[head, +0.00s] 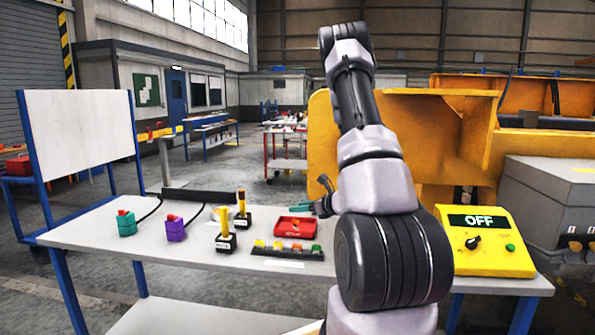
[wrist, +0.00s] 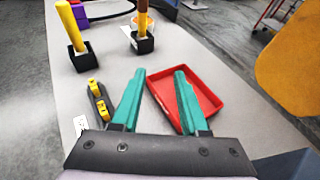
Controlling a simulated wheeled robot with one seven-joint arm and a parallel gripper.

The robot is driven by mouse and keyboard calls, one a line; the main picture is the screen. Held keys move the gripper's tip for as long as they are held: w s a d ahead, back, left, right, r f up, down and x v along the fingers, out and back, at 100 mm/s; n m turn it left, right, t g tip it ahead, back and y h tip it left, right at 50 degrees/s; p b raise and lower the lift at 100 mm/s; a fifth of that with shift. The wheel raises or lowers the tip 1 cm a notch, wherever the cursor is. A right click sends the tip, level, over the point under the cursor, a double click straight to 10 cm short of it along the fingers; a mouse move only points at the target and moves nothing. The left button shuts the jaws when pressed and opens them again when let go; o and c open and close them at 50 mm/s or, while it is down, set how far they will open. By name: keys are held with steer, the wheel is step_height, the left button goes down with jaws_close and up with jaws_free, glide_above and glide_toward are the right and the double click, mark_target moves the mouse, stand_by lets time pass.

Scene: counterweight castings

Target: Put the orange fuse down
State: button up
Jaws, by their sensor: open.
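One orange-looking piece (head: 278,246) sits in this row; which is the orange fuse is hard to tell at this size. My gripper (head: 303,201) is above the table, behind the red tray (head: 295,227). In the wrist view its teal fingers (wrist: 160,72) are apart with nothing between them, the right one overlapping the tray (wrist: 213,92).
Farther left are teal (head: 126,226) and purple (head: 175,231) switch boxes with cables. A yellow control box (head: 487,243) reading OFF stands right. Bare tabletop lies front left.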

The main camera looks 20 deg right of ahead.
steer(key=s+a+r+n+g+y, duration=0.3)
steer(key=s+a+r+n+g, duration=0.15)
steer(key=a+r+n, duration=0.35)
steer(key=s+a+r+n+g+y, duration=0.25)
steer(key=s+a+r+n, duration=0.35)
steer(key=a+r, duration=0.45)
steer(key=s+d+r+n+h, duration=0.1)
steer(key=s+r+n+h, duration=0.3)
steer(key=s, duration=0.4)
steer(key=s+d+r+n+t+h, duration=0.1)
steer(key=s+r+n+h, duration=0.3)
steer(key=s+r+n, duration=0.2)
steer(key=s+n, duration=0.2)
steer(key=n, duration=0.1)
steer(key=shift+s+d+h, duration=0.25)
steer(key=shift+d+h, duration=0.05)
steer(key=shift+h, duration=0.05)
